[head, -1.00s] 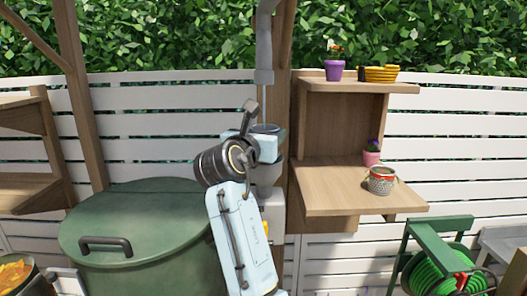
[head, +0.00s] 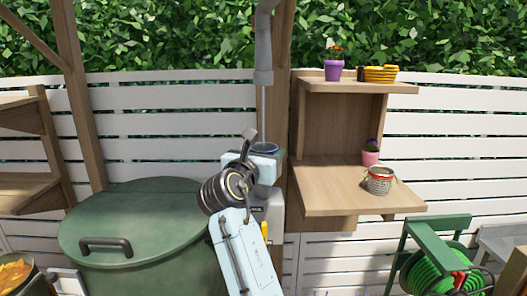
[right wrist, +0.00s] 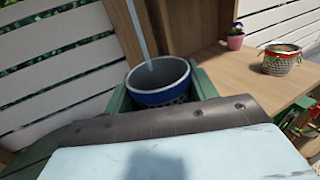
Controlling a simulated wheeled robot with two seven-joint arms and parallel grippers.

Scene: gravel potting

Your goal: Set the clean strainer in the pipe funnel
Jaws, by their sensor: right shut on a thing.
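The blue-rimmed strainer (right wrist: 160,84), with a grey inside and mesh lower wall, sits upright between the green fingers of my right gripper (right wrist: 160,90) in the right wrist view. Its dark rim (head: 265,147) shows past my gripper in the head view, in front of the wooden post. My right gripper (head: 264,158) is shut on it. The grey pipe (head: 263,50) hangs above, and a thin pale line runs from it down to the strainer. The funnel below is mostly hidden by my gripper and arm, so I cannot tell whether the strainer touches it. My left gripper is out of view.
A red-rimmed mesh strainer (head: 379,181) with brownish contents stands on the wooden shelf (head: 335,200) beside a pink pot (head: 370,157). A large green lidded barrel (head: 140,215) stands left of my arm. A green hose reel (head: 440,265) is at lower right.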

